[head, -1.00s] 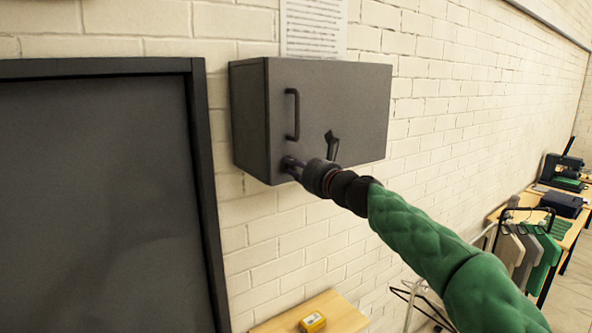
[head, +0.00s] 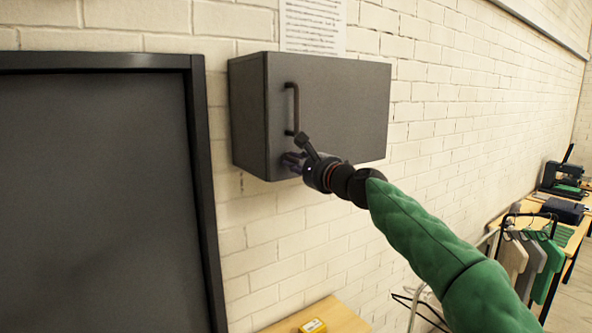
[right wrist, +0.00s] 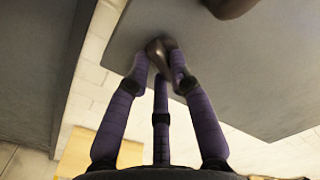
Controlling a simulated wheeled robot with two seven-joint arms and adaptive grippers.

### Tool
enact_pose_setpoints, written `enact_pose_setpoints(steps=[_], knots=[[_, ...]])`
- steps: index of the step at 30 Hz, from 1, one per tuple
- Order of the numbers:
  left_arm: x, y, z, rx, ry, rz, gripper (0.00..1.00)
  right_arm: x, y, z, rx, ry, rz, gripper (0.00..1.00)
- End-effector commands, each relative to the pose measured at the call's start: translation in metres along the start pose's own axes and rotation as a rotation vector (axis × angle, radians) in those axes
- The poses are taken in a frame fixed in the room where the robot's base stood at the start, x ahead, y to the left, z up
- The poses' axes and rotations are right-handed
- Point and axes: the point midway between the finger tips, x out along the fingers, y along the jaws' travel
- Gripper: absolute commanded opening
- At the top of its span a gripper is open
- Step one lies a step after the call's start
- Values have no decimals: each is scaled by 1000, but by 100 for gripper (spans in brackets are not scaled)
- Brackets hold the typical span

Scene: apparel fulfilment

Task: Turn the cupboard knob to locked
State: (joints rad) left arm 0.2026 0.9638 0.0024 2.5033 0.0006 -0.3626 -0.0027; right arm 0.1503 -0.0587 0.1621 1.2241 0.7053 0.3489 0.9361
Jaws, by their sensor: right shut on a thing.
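The grey cupboard (head: 345,100) hangs on the brick wall, its door closed. A dark vertical bar handle (head: 295,108) is on the door's left side. My right gripper (head: 290,163) is at the door's lower left corner, below the handle. In the right wrist view, the purple fingers of this gripper (right wrist: 159,68) are closed around a small dark brownish knob (right wrist: 155,46) on the cupboard door (right wrist: 235,85). The fingers partly cover the knob there, and the gripper hides it in the head view. I cannot read which position it points to. My left gripper is out of view.
A large dark framed panel (head: 95,190) stands left of the cupboard. A printed sheet (head: 312,25) is on the wall above. Garments on a rack (head: 530,255) and a bench are at the right.

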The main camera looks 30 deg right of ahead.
Motion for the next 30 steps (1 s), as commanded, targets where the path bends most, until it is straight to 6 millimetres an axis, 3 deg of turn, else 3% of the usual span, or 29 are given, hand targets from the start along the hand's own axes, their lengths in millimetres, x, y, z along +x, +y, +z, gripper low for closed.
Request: enact_pose_setpoints(steps=[15, 30], knots=[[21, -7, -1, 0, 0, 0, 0, 0, 2, -2, -343, -1, 2, 0], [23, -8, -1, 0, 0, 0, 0, 0, 1, -2, -413, -1, 2, 0]])
